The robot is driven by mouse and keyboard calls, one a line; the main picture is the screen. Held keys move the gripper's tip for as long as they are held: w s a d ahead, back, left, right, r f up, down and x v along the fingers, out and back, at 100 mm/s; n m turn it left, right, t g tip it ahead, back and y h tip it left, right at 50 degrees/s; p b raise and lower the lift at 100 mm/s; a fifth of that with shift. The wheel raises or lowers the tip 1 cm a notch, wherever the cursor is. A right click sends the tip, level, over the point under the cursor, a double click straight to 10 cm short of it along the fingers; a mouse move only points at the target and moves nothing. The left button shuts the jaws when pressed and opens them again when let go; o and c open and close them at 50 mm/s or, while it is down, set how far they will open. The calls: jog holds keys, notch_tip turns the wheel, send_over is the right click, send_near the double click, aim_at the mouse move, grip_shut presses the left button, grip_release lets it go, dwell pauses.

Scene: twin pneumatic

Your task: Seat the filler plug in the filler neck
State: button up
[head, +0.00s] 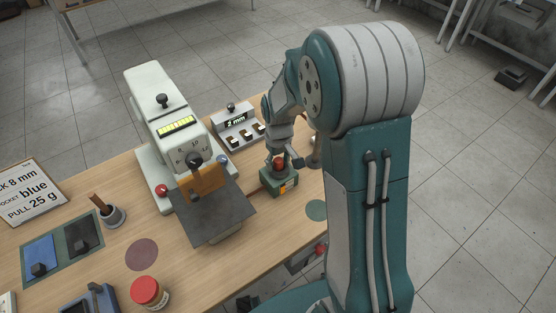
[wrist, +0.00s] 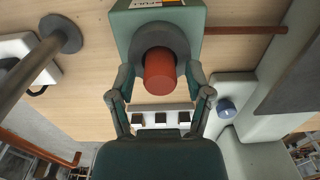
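The filler plug (wrist: 159,76) is a short red-orange cylinder. In the wrist view it stands at the dark round filler neck (wrist: 181,40) on a green box (wrist: 197,20); how deep it sits I cannot tell. The plug also shows as a small red spot in the head view (head: 279,161), on top of the green box (head: 283,183). My gripper (wrist: 160,76) has its fingers on either side of the plug, with a narrow gap at each side. It looks open and holds nothing. In the head view my gripper (head: 280,160) is low over the box, partly hidden.
A pale machine (head: 165,110) with a dark sloping plate (head: 215,215) stands left of the green box. A switch box reading "2 mm" (head: 237,122) is behind. A grey post (wrist: 28,75) stands close at the wrist view's left. A red-lidded jar (head: 148,291) is at the front.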

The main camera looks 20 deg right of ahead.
aim_at(279, 159)
jog(key=shift+r, duration=0.1)
notch_tip(279, 159, up, 11)
jog(key=s+r+m+t, duration=0.1)
jog(key=s+r, duration=0.4)
jog(key=s, duration=0.5)
jog(key=s+r+m+t, duration=0.2)
jog(key=s+r+t, duration=0.2)
jog(key=s, duration=0.7)
jog(key=shift+r+m+t, duration=0.3)
jog(key=shift+r, duration=0.7)
